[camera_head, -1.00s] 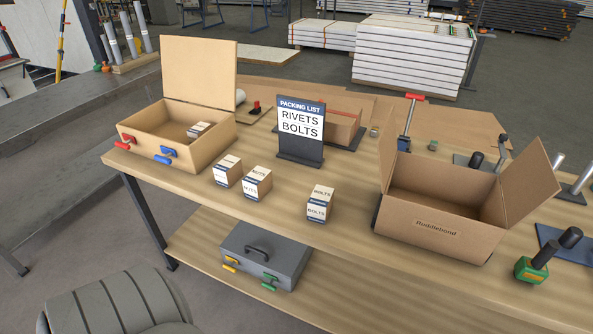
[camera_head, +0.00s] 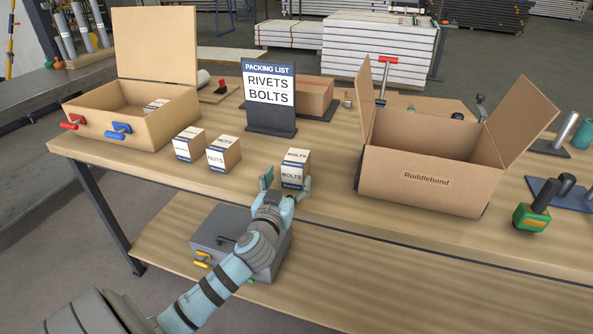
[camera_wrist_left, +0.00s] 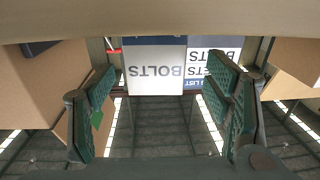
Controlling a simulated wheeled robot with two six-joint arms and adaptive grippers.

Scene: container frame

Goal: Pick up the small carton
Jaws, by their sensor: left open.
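A small carton (camera_head: 296,161) marked BOLTS stands on the workbench (camera_head: 330,215) in front of the packing list sign. In the left wrist view the same carton (camera_wrist_left: 155,68) shows upside down, centred between the fingers. My left gripper (camera_head: 285,184) is open at the near side of the carton, with one finger toward each side of it. In the left wrist view the fingers (camera_wrist_left: 165,98) are apart and nothing is clamped; contact with the carton cannot be told. My right gripper is not in view.
Two similar cartons, one marked NUTS (camera_head: 223,156), stand to the left. An open wooden case (camera_head: 130,125) holds another carton. The packing list sign (camera_head: 269,97) reads RIVETS and BOLTS. An open cardboard box (camera_head: 425,180) stands at right. A grey toolbox (camera_head: 215,235) sits below.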

